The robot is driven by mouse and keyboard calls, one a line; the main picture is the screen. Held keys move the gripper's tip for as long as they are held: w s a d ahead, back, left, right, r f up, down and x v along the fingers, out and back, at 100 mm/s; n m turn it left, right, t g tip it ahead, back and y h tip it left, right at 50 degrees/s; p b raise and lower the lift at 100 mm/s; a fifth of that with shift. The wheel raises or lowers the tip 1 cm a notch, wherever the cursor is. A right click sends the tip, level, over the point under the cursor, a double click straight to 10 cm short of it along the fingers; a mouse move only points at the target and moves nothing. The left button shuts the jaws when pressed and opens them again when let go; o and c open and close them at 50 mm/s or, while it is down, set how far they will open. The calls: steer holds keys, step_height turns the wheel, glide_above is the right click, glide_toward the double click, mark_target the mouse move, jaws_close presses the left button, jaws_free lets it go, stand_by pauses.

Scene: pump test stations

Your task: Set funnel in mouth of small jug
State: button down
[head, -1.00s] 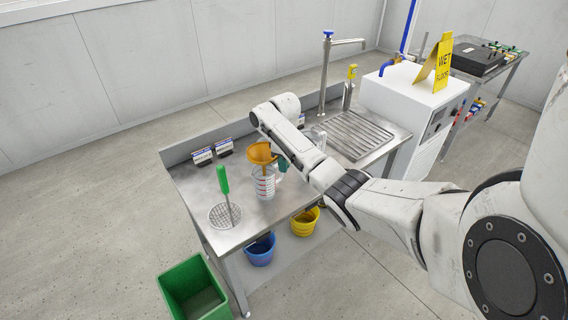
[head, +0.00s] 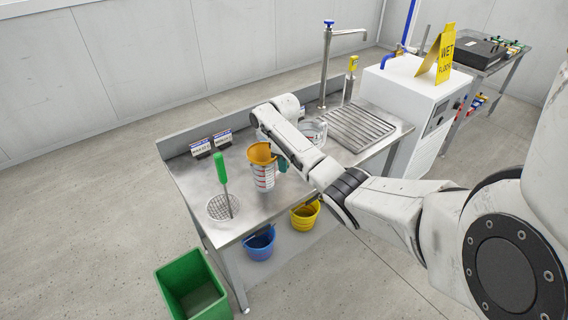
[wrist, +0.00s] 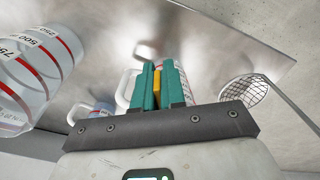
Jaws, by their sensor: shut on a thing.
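The orange funnel (head: 262,154) is at the mouth of a clear jug with red marks (head: 264,178), the small jug as far as I can tell. The funnel's lower part overlaps the jug's top in the head view; I cannot tell whether it rests on the rim. My gripper (head: 282,164) is beside the funnel on its right, mostly hidden by my arm. In the wrist view its teal fingers (wrist: 158,84) are shut on an orange bit of the funnel (wrist: 157,79). The jug (wrist: 128,88) is partly hidden behind the fingers there.
A larger clear jug (head: 314,130) stands behind my arm; it is close on the left in the wrist view (wrist: 38,70). Sign cards (head: 211,143) stand at the back. A tall tap (head: 326,65) rises at the right.

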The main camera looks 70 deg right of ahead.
steer(key=c, duration=0.7)
jaws_free()
steer(key=shift+o, duration=0.2)
steer(key=shift+r+p, duration=3.9)
steer(key=shift+r, duration=0.15)
